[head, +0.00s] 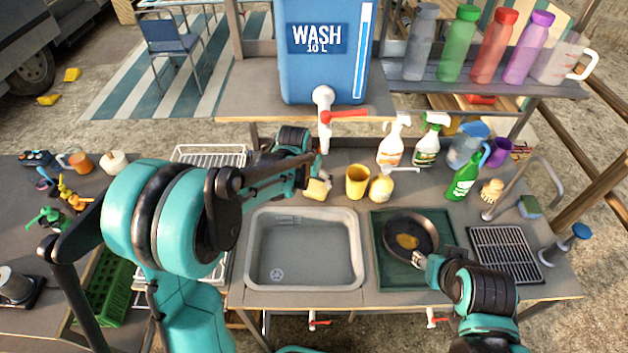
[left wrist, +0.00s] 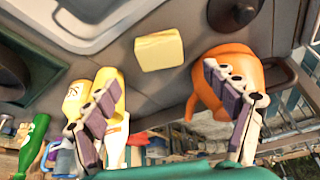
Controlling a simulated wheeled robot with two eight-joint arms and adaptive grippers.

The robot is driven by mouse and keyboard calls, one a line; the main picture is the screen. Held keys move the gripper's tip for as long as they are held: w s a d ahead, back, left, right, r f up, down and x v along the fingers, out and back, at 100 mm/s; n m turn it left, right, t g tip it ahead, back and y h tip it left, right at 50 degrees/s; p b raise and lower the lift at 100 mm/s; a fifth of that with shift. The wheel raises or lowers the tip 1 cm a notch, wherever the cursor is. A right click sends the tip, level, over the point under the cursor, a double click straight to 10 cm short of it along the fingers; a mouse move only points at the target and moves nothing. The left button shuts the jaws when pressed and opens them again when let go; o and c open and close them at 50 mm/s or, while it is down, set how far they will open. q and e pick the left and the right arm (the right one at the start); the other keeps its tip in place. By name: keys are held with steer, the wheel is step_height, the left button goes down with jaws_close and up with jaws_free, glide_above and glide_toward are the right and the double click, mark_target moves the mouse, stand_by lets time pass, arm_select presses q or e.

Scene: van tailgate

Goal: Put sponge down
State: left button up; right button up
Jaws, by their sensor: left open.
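A pale yellow sponge (head: 317,189) lies on the counter behind the sink. It also shows in the left wrist view (left wrist: 160,51), flat on the grey surface and apart from both fingers. My left gripper (head: 312,172) is near the sponge. In the left wrist view its fingers (left wrist: 168,118) are spread wide with nothing between them. My right gripper (head: 425,266) is at the near edge of the frying pan (head: 410,236); whether it grips the handle is unclear.
The empty sink (head: 304,285) is in front of the sponge. A yellow cup (head: 357,181) and bottles stand to its right. An orange vessel (left wrist: 238,70) is close to one finger in the left wrist view. The water tank tap (head: 324,118) hangs above.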

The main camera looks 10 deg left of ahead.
arm_select(q)
steer(key=s+a+r+n+t, duration=0.1)
steer(key=s+a+r, duration=0.1)
steer(key=s+r, duration=0.95)
steer(key=s+a+f+n+t, duration=0.1)
steer(key=s+a, duration=0.1)
steer(key=s, duration=1.1)
steer(key=shift+s+t+y+p, duration=0.25)
steer(key=shift+t+y+p, duration=0.05)
steer(key=shift+y, duration=0.1)
steer(key=shift+a+f, duration=0.1)
steer(key=shift+f, duration=0.05)
step_height(320, 180, down, 3)
steer(key=b, duration=0.2)
steer(key=shift+b, duration=0.4)
steer(key=shift+o, duration=0.5)
